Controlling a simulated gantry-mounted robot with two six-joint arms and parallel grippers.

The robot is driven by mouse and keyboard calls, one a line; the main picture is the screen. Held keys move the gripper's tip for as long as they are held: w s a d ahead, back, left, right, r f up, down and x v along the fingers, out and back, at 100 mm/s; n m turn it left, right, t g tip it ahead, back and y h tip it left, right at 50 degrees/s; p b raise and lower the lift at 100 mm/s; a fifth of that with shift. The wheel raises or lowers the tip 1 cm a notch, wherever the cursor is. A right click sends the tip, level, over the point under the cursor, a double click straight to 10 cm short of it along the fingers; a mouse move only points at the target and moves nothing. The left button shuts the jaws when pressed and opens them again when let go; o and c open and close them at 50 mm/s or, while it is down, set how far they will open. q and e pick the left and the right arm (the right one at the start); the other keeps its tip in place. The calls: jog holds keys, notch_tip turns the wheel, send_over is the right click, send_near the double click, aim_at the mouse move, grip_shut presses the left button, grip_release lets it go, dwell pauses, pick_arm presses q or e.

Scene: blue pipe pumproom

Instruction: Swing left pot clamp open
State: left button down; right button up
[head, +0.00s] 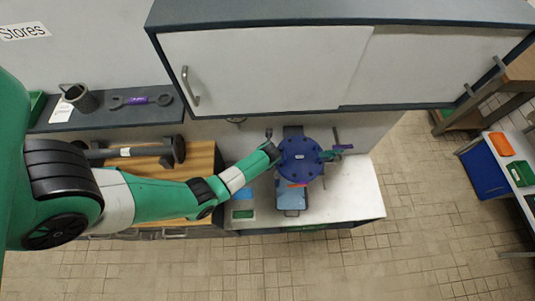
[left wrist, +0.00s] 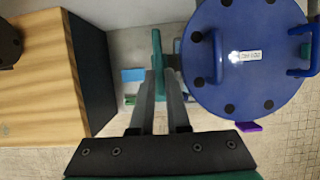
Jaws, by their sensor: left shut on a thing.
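The pot (head: 300,160) stands on the white counter, its round blue lid ringed with dark bolts. The lid (left wrist: 240,60) fills the upper right of the left wrist view, with a blue handle and a white label. My left gripper (head: 273,152) is at the lid's left edge. In the left wrist view its fingers (left wrist: 163,80) are close together on a green upright piece, the left pot clamp (left wrist: 157,48), beside the lid. The fingers partly hide the clamp, so its exact angle is unclear. Another green clamp (head: 330,155) sits at the lid's right side. My right gripper is in neither view.
The white counter (head: 350,195) has free room right of the pot. A wooden worktop (head: 200,160) with a dark flanged pipe lies to the left. A white cabinet (head: 260,70) hangs behind and above.

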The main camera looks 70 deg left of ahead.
pick_arm(q)
jog(key=c, duration=0.9)
grip_release()
jog(key=v, duration=1.1)
jog(key=shift+d+r+p, duration=0.2)
jog(key=shift+r+p, duration=0.05)
jog(key=shift+p, duration=0.15)
jog(key=shift+s, duration=0.15)
